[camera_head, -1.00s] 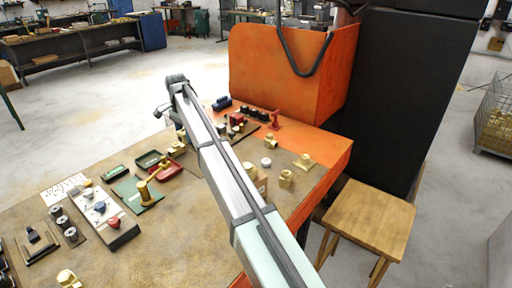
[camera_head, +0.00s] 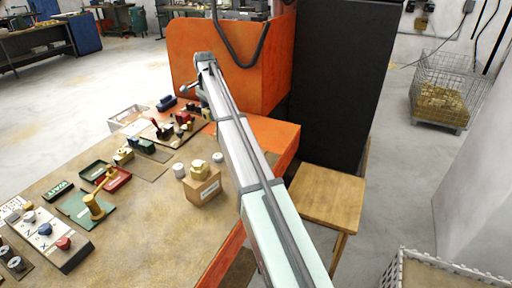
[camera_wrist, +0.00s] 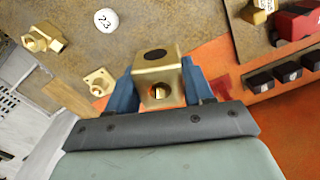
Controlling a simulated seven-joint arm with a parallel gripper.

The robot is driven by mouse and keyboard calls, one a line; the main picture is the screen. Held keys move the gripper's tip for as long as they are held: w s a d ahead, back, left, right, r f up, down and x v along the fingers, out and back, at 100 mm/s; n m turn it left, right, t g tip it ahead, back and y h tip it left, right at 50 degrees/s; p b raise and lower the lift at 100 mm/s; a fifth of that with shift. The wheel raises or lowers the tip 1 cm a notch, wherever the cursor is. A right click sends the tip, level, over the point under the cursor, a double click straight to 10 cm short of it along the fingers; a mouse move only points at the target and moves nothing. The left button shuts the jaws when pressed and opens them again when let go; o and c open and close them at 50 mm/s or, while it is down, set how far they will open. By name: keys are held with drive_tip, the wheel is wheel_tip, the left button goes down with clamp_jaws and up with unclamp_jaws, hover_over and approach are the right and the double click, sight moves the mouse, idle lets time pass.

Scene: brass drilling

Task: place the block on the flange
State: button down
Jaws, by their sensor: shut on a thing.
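In the wrist view my gripper (camera_wrist: 158,88) has its two blue fingers on either side of a brass block (camera_wrist: 157,58). The block has a dark hole on its top and a round opening on the side facing the camera. The flange (camera_wrist: 98,80), a small squarish brass plate with a round hole, lies below and to the left of the block in the picture, apart from it.
A brass fitting (camera_wrist: 43,38) and a white disc marked 23 (camera_wrist: 106,20) lie near the flange. A cardboard box (camera_head: 203,187) with a brass piece on top stands on the table beside my arm. Red and black parts (camera_wrist: 295,28) crowd the wrist view's right.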

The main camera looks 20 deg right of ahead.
drive_tip(key=s+d+r+m, duration=0.1)
drive_tip(key=s+d, duration=0.3)
drive_tip(key=d, duration=0.4)
drive_tip(key=s+d+r, duration=0.1)
drive_tip(key=s+d, duration=0.3)
drive_tip(key=d, duration=0.4)
drive_tip(key=shift+s+a+f+n, duration=0.15)
drive_tip(key=shift+s+f+n, duration=0.6)
drive_tip(key=shift+f, duration=1.1)
drive_tip(key=shift+s+a+f+n, duration=0.1)
drive_tip(key=shift+s+f+n, duration=0.6)
drive_tip(key=shift+f, duration=1.1)
drive_tip(key=shift+s+a+f+n, duration=0.15)
drive_tip(key=shift+s+f+n, duration=0.2)
drive_tip(key=shift+f+n, duration=1.1)
drive_tip(key=shift+f+m, duration=0.4)
drive_tip(key=shift+f, duration=0.05)
drive_tip(key=shift+c, duration=2.2)
unclamp_jaws()
wheel_tip(320, 180, up, 12)
